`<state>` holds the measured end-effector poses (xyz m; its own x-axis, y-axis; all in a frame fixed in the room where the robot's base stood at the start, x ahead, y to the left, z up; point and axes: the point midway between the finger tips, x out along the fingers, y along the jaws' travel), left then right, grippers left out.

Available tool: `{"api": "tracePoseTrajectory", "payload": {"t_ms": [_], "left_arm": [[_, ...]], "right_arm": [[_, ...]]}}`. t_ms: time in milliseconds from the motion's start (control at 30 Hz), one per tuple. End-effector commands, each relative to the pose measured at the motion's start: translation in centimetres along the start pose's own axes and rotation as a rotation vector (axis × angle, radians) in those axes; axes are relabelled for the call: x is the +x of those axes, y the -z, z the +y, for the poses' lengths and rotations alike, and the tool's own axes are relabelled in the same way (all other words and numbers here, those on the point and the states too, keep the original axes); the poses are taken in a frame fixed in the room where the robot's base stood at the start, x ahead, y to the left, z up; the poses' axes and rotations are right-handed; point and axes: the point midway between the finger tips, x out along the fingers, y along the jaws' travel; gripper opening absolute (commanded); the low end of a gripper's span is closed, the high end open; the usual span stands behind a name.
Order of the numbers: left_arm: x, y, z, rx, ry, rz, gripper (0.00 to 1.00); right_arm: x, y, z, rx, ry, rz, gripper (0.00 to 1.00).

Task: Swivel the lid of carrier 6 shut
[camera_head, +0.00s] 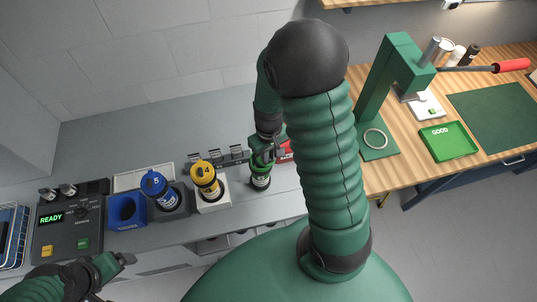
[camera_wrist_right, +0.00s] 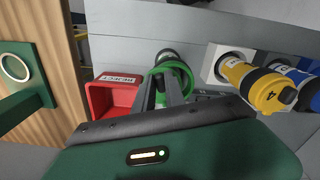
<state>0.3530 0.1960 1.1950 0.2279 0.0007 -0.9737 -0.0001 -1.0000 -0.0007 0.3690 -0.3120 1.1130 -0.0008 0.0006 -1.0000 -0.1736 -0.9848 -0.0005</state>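A green carrier (camera_head: 261,181) stands upright on the grey bench, right of the yellow carrier. I cannot read a number on it. In the right wrist view its green ring-shaped top (camera_wrist_right: 175,68) shows just beyond the fingers, with a dark part behind it. My right gripper (camera_head: 264,150) is at the top of this carrier. Its two fingers (camera_wrist_right: 163,88) point at the green ring with a narrow gap between them; whether they grip the lid is hidden. My left gripper (camera_head: 122,260) is low at the left, away from the carriers, its opening unclear.
The yellow carrier 4 (camera_head: 204,178) and blue carrier 5 (camera_head: 156,187) stand in blocks to the left. A red REJECT tray (camera_wrist_right: 110,98) is close beside the green carrier. A control box reads READY (camera_head: 51,217). A wooden table with a green press (camera_head: 385,75) is at right.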

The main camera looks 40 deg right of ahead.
Motion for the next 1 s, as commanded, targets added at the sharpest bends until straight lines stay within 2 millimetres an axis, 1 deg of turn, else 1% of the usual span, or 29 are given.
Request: {"api": "tracePoseTrajectory", "payload": {"t_ms": [33, 100, 133, 400, 467, 533, 667, 900, 1000], "left_arm": [[0.0, 0.0, 0.0, 0.000, 0.000, 0.000, 0.83], [0.0, 0.0, 0.0, 0.000, 0.000, 0.000, 0.83], [0.0, 0.0, 0.0, 0.000, 0.000, 0.000, 0.83], [0.0, 0.0, 0.0, 0.000, 0.000, 0.000, 0.83], [0.1, 0.0, 0.0, 0.000, 0.000, 0.000, 0.83], [0.2, 0.0, 0.0, 0.000, 0.000, 0.000, 0.83], [0.5, -0.1, 0.0, 0.000, 0.000, 0.000, 0.83], [1.3, -0.3, 0.0, 0.000, 0.000, 0.000, 0.83], [1.6, -0.4, 0.0, 0.000, 0.000, 0.000, 0.83]], "right_arm": [[0.0, 0.0, 0.0, 0.000, 0.000, 0.000, 0.23], [0.0, 0.0, 0.0, 0.000, 0.000, 0.000, 0.32], [0.0, 0.0, 0.0, 0.000, 0.000, 0.000, 0.35], [0.0, 0.0, 0.0, 0.000, 0.000, 0.000, 0.35], [-0.3, 0.1, 0.0, 0.000, 0.000, 0.002, 0.35], [-1.1, 0.1, 0.0, 0.000, 0.000, 0.003, 0.35], [-4.0, 0.2, 0.0, -0.001, 0.000, 0.008, 0.35], [-11.1, 0.2, 0.0, -0.001, 0.000, 0.008, 0.35], [-13.6, 0.3, 0.0, 0.000, -0.001, 0.006, 0.35]]}}
